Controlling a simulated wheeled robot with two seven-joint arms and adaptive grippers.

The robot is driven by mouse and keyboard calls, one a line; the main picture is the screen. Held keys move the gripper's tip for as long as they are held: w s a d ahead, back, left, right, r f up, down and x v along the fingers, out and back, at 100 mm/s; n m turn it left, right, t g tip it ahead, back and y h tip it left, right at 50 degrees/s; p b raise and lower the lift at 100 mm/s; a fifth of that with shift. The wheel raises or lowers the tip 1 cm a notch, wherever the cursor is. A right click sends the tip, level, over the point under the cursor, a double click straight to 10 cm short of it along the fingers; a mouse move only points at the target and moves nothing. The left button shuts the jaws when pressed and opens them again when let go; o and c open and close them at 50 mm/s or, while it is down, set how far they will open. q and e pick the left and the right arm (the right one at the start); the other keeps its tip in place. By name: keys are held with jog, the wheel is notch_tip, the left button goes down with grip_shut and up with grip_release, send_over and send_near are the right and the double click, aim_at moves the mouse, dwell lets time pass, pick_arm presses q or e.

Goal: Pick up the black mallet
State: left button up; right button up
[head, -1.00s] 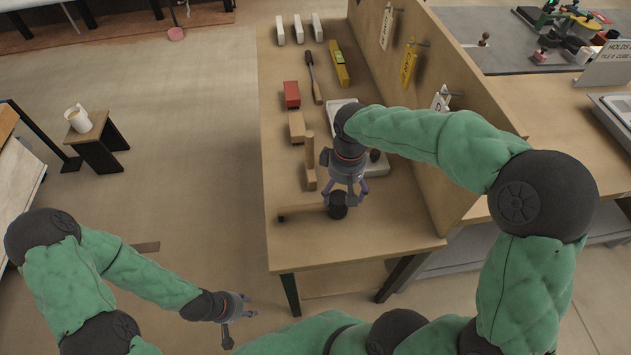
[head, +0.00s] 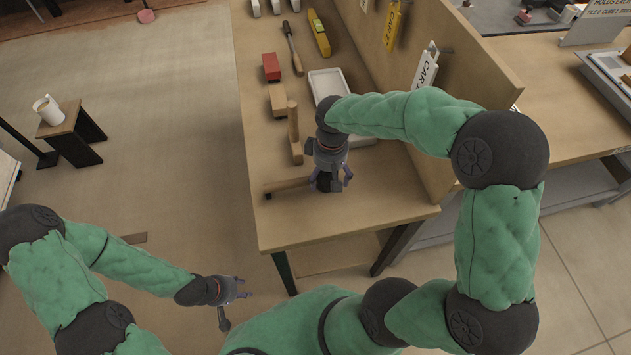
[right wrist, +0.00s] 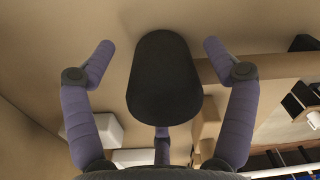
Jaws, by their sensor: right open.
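The black mallet lies on the workbench near its front edge, its wooden handle (head: 288,186) pointing left. Its black head (head: 326,183) is partly hidden under my right gripper (head: 331,180). In the right wrist view the black head (right wrist: 163,80) fills the middle, and the handle (right wrist: 255,69) runs off to the right. My right gripper (right wrist: 160,52) is open, with a finger on each side of the head and visible gaps between. My left gripper (head: 240,289) hangs low over the floor, away from the bench; its finger opening is too small to tell.
A tall wooden panel (head: 440,120) with hanging tags borders the bench's right side. The front right bench top is clear.

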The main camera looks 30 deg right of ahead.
jog(key=shift+f, duration=0.9)
jog(key=c, duration=1.5)
jog(key=shift+r, duration=0.1)
jog(key=shift+r+p, duration=0.45)
jog(key=shift+r, duration=0.35)
jog(key=s+a+r+p, duration=0.1)
jog(key=a+r+p, duration=0.1)
jog(key=a+r, duration=0.1)
jog(key=s+a+r+p, duration=0.1)
jog(key=a+r+p, duration=0.1)
jog(key=a+r, duration=0.2)
jog(key=s+a+r+p, duration=0.2)
jog(key=a+r, duration=0.2)
jog(key=a, duration=0.2)
jog(key=shift+a+r, duration=0.2)
jog(key=shift+a, duration=0.1)
